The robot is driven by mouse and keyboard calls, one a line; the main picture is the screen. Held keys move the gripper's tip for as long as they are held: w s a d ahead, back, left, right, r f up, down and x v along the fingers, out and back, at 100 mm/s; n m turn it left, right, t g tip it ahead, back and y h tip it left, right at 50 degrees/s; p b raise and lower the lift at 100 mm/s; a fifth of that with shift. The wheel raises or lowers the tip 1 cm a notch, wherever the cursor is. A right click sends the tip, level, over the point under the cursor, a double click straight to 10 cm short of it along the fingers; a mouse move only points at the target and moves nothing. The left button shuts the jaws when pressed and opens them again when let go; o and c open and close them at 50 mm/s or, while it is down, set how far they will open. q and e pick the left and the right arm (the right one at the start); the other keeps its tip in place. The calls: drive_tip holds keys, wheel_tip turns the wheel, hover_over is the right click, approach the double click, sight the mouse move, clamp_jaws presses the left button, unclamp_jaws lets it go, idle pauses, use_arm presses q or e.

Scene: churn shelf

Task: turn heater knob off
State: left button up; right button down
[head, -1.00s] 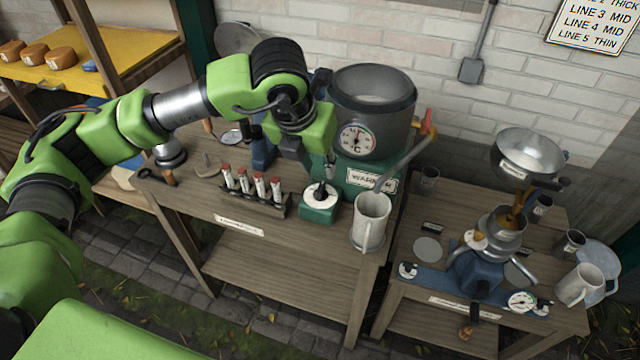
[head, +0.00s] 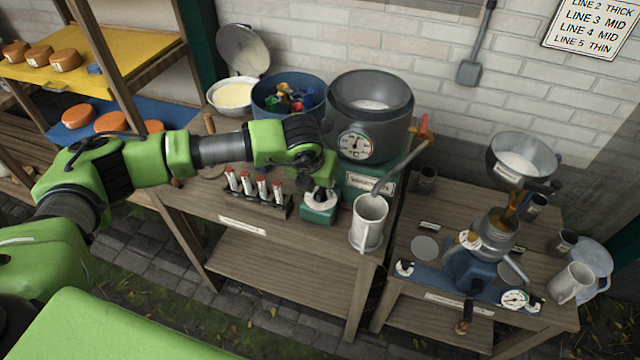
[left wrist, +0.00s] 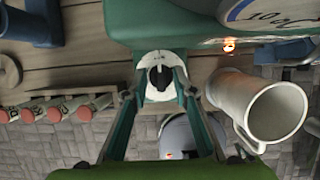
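The heater control is a small green box (head: 318,216) with a white round dial, standing at the front of the wooden table. In the left wrist view its black knob (left wrist: 159,77) points roughly up and down the picture, on the white dial (left wrist: 160,91). My left gripper (head: 316,187) is just above the box and hides most of the knob in the head view. In the left wrist view the left gripper (left wrist: 159,86) is open, one finger on each side of the knob, with gaps showing. Whether the tips reach knob depth is unclear. My right gripper is not in view.
A rack of red-capped tubes (head: 256,196) stands left of the box. A pale mug (head: 370,222) stands close on its right. A grey pot with a thermometer dial (head: 357,146) stands behind. A blue tub (head: 268,92) is at the back.

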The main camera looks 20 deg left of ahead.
use_arm(q)
drive_tip(key=shift+f, duration=0.1)
clamp_jaws()
drive_tip(key=shift+d+f+n+b, duration=0.1)
drive_tip(key=shift+f+n+b, duration=0.15)
drive_tip(key=shift+n+b, duration=0.5)
drive_tip(key=n+y+b, duration=0.2)
drive_tip(key=n+b, duration=0.3)
drive_tip(key=b, duration=0.3)
drive_tip(key=shift+w+d, duration=0.1)
drive_tip(key=shift+d, duration=0.05)
drive_tip(key=shift+r+n+g+y+b, duration=0.25)
drive_tip(key=shift+n+g+y+b, duration=0.35)
drive_tip(key=shift+n+b, duration=0.6)
